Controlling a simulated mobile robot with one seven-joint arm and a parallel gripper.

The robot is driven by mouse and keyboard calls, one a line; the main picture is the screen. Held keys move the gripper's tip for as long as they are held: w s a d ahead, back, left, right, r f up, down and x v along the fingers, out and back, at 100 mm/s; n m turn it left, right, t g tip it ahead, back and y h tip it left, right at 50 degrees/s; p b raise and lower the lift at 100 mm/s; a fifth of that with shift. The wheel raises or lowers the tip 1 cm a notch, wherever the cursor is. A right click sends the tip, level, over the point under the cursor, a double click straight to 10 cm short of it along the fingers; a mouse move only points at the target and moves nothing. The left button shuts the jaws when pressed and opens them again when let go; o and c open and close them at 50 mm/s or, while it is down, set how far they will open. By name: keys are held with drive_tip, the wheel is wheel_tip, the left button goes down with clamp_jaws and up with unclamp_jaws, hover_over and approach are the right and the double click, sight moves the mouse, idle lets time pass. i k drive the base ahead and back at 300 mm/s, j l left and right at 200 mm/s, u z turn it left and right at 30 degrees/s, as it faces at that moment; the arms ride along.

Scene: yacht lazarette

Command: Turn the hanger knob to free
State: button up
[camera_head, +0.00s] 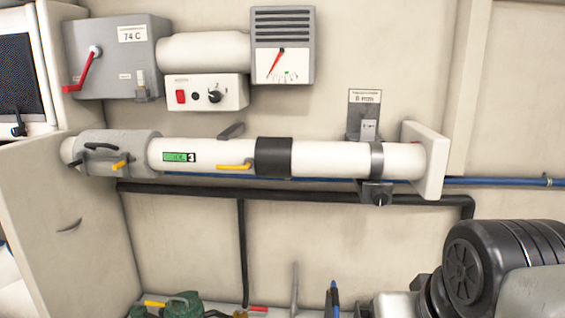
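A grey pipe hanger (377,160) wraps the white horizontal pipe (335,159) near its right end. Its bracket rises behind the pipe to a label (364,97) that appears to read 8 mm. A dark knob (379,198) with a pale pointer mark sits on a small dark block just below the ring. The pointer looks roughly vertical; the words or marks around it are too small to read. My gripper is not in view, and nothing is seen touching the knob.
A white end plate (434,162) stands right of the hanger. A black sleeve (273,157) and yellow lever (234,166) are to its left. A dark pipe (240,192) and blue line (490,181) run along the wall. Control boxes (207,93) hang above.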

sight(379, 197)
drive_tip(key=k+j+u, duration=0.2)
drive_tip(key=j+u, duration=0.25)
drive_tip(key=k+j+z, duration=0.15)
drive_tip(key=j+z, duration=0.2)
drive_tip(key=k+j+z, duration=0.15)
drive_tip(key=z, duration=0.25)
drive_tip(key=k+j+z, duration=0.35)
drive_tip(key=i+l, duration=0.05)
drive_tip(key=i, duration=0.05)
